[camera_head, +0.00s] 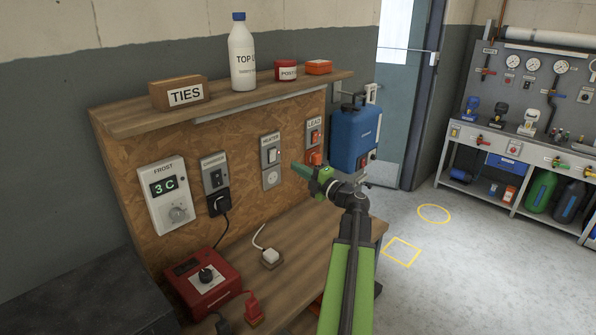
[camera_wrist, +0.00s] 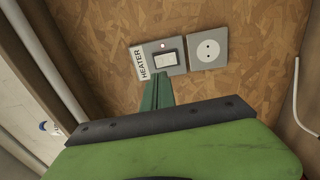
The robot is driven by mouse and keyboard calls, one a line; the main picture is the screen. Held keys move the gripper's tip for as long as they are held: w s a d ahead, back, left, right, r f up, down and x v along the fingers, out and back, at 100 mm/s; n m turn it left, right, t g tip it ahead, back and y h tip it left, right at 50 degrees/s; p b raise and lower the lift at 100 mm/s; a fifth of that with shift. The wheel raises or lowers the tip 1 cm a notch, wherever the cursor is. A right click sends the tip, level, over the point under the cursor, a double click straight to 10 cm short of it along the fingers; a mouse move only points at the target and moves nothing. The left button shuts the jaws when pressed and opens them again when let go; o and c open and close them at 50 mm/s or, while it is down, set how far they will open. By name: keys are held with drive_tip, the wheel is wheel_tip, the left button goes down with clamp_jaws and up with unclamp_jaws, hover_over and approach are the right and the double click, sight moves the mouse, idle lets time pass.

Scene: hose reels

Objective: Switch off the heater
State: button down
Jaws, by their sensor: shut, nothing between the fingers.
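The heater switch (camera_head: 271,152) is a white rocker on a grey plate labelled HEATER, on the chipboard panel. In the wrist view the rocker (camera_wrist: 166,60) has a small pinkish light (camera_wrist: 163,45) beside it. A round, empty socket (camera_head: 271,178) is below it in the head view; it also shows in the wrist view (camera_wrist: 208,51). My gripper (camera_head: 296,167) is shut and empty, with narrow green fingers pointing at the panel. In the wrist view its tips (camera_wrist: 161,77) appear just short of the rocker's edge; I cannot tell whether they touch.
A white plug (camera_head: 270,258) with a cord lies on the wooden bench. A red box (camera_head: 203,280) with a knob stands at front left. Frost (camera_head: 168,195), compressor (camera_head: 214,178) and lead (camera_head: 315,134) controls share the panel. A shelf (camera_head: 230,102) overhangs it.

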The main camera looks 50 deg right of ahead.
sight(273, 153)
drive_tip(key=w, duration=0.6)
drive_tip(key=w+r+p, duration=0.1)
drive_tip(key=w, duration=0.2)
drive_tip(key=shift+w+d, duration=0.1)
drive_tip(key=shift+d, duration=0.25)
drive_tip(key=shift+w+r, duration=0.1)
drive_tip(key=shift+w+a+r, duration=0.15)
drive_tip(key=shift+w+a, duration=0.05)
drive_tip(key=shift+a, duration=0.05)
drive_tip(key=shift+s+d, duration=0.15)
drive_tip(key=shift+s, duration=0.4)
drive_tip(key=s+a+r+p, duration=0.1)
drive_tip(key=s+p, duration=0.1)
drive_tip(key=s, duration=1.1)
drive_tip(key=shift+r, duration=0.2)
